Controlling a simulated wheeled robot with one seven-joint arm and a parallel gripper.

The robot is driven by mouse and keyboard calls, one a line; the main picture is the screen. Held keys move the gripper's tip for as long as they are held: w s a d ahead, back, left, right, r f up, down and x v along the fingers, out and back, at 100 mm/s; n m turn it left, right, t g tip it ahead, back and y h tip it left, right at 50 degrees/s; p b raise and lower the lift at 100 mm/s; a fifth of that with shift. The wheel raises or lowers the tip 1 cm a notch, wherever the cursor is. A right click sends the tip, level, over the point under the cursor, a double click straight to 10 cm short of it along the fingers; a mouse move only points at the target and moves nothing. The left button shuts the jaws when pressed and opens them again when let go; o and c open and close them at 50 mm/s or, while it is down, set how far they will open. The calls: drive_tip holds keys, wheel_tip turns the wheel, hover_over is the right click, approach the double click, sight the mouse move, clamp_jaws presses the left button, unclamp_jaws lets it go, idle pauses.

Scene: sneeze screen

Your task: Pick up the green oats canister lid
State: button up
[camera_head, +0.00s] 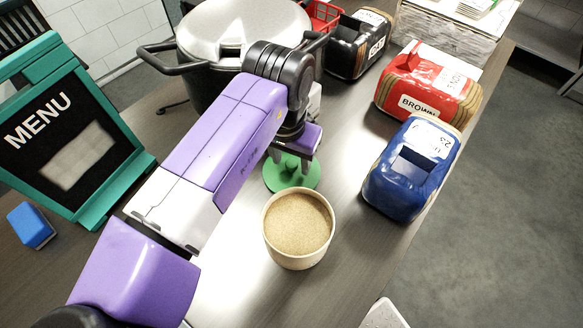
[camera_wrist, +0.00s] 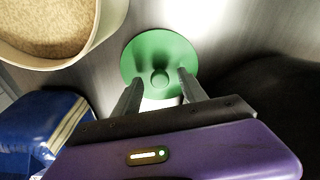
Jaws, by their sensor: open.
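The green oats canister lid (camera_head: 291,176) lies on the counter just behind the open oats canister (camera_head: 298,228). The lid is a flat round disc with a small knob in its middle, clear in the wrist view (camera_wrist: 160,62). My gripper (camera_wrist: 155,80) is open, with one finger on each side of the knob and nothing clearly held. In the head view my gripper (camera_head: 291,160) is over the lid, its fingers partly hidden by my wrist. Whether the fingers touch the lid cannot be told. The canister is full of oats and shows in the wrist view (camera_wrist: 58,30).
A large lidded pot (camera_head: 240,30) stands behind my arm. A blue bag (camera_head: 412,170), a red bag (camera_head: 428,85) and a black bag (camera_head: 357,45) line the right side. A menu board (camera_head: 60,130) and blue block (camera_head: 30,226) are at left. Counter right of the canister is clear.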

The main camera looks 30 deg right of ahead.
sight(291, 163)
drive_tip(key=shift+f, duration=0.1)
drive_tip(key=shift+c, duration=0.4)
clamp_jaws()
wheel_tip(291, 163, up, 20)
drive_tip(key=shift+b, duration=0.4)
idle(0.5)
